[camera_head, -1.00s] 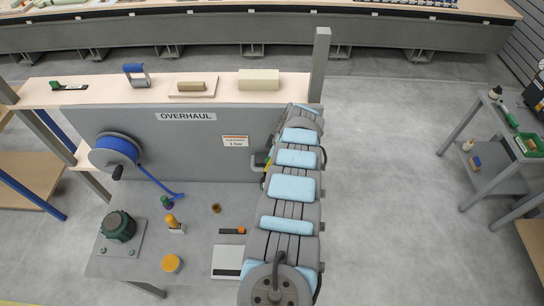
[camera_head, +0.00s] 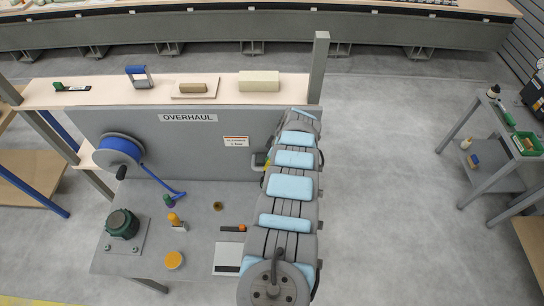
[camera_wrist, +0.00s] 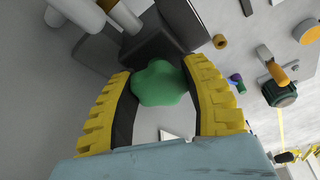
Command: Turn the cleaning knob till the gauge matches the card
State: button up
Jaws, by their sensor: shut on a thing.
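In the wrist view a green lobed knob (camera_wrist: 160,84) sits between the yellow-and-black fingers of my gripper (camera_wrist: 158,74). The fingers are shut on it from both sides. A dark box-shaped part (camera_wrist: 165,38) is right behind the knob. A small white card (camera_head: 236,141) with print too small to read is on the grey panel (camera_head: 150,150), under the OVERHAUL sign. In the head view my arm hides the knob and most of my gripper. I cannot make out a gauge face in either view.
Below the panel, the grey worktop (camera_head: 200,200) holds a green motor-like part (camera_head: 122,223), an orange-handled tool (camera_head: 176,221), a yellow round piece (camera_head: 173,260) and a white-and-black plate (camera_head: 227,259). A blue hose reel (camera_head: 120,150) hangs at the panel's left.

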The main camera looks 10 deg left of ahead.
jog(key=shift+m+t+p, duration=0.3)
jog(key=shift+m+p, duration=0.7)
jog(key=shift+p, duration=0.3)
jog(key=shift+r+m+p, duration=0.15)
jog(key=shift+m+p, duration=0.15)
jog(key=shift+p, duration=0.2)
jog(key=shift+m+p, duration=0.5)
jog(key=shift+m, duration=0.2)
jog(key=o, duration=1.2)
jog(key=shift+o, duration=0.2)
